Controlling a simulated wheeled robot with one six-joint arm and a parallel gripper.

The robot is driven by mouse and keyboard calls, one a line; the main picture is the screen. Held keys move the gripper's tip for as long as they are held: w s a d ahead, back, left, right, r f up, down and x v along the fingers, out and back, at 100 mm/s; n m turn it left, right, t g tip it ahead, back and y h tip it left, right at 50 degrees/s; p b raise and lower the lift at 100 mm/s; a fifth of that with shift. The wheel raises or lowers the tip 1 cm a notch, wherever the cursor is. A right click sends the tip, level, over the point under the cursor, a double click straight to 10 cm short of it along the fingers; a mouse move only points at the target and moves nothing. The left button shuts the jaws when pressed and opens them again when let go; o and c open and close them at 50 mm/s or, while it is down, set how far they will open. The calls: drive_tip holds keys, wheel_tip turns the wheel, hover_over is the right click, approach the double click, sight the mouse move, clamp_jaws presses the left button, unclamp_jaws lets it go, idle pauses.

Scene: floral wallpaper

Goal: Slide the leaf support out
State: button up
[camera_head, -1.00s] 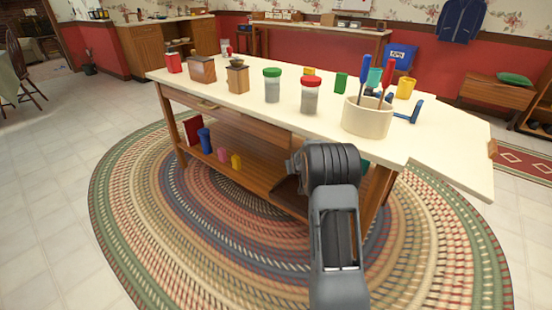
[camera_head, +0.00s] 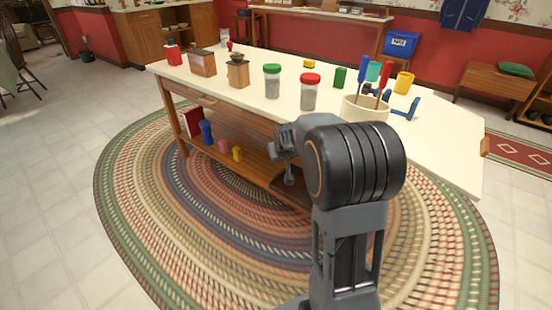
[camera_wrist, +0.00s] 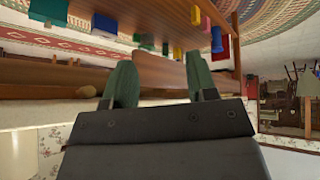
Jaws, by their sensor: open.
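The long table (camera_head: 235,93) has a cream top and a brown wooden frame. I cannot tell for sure which wooden part is the leaf support. My gripper (camera_wrist: 160,76) is open in the wrist view, its two green-grey fingers apart, facing brown wooden parts of the table frame (camera_wrist: 150,68). I cannot tell whether the fingers touch the wood. In the head view my arm hides part of the table's front.
A crock with utensils (camera_head: 364,107), a blue clamp-like thing (camera_head: 406,108) and red- and green-lidded jars (camera_head: 310,92) stand on the tabletop. The lower shelf holds coloured containers (camera_head: 206,131). A braided rug (camera_head: 135,200) lies beneath. Floor at left is clear.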

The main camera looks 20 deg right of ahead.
drive_tip(key=s+a+r+p, duration=0.2)
drive_tip(key=s+a+r, duration=0.1)
drive_tip(key=s+r, duration=0.1)
drive_tip(key=s+a+r+g+y+p, duration=0.1)
drive_tip(key=s+a+r, duration=0.2)
drive_tip(key=s, duration=0.3)
drive_tip(key=shift+s+a+r+n+g+p, duration=0.3)
drive_tip(key=shift+a+r+p, duration=0.05)
drive_tip(key=shift+a+p, duration=0.1)
